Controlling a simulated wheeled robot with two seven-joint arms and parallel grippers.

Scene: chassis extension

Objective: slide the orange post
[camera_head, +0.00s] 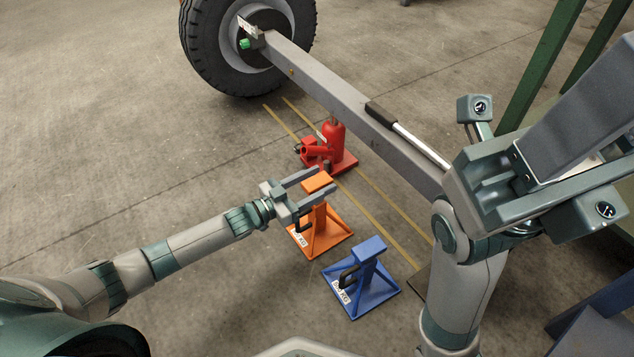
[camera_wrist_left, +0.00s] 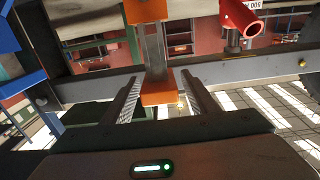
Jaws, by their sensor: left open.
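The orange post (camera_head: 320,215) is a jack stand with a splayed base on the floor, upright, beside the red jack. My left gripper (camera_head: 321,183) reaches in from the left at the height of its top. Its jaws are open, one finger on each side of the post's head. In the left wrist view, the orange head (camera_wrist_left: 160,97) sits between my left fingers (camera_wrist_left: 160,100), with gaps on both sides. A grey stem joins it to the orange body.
A blue stand (camera_head: 364,280) stands in front of the orange one. The red jack (camera_head: 328,150) is just behind, under a grey beam (camera_head: 345,97) that runs to a wheel (camera_head: 205,45). Yellow lines mark the floor. The floor at left is clear.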

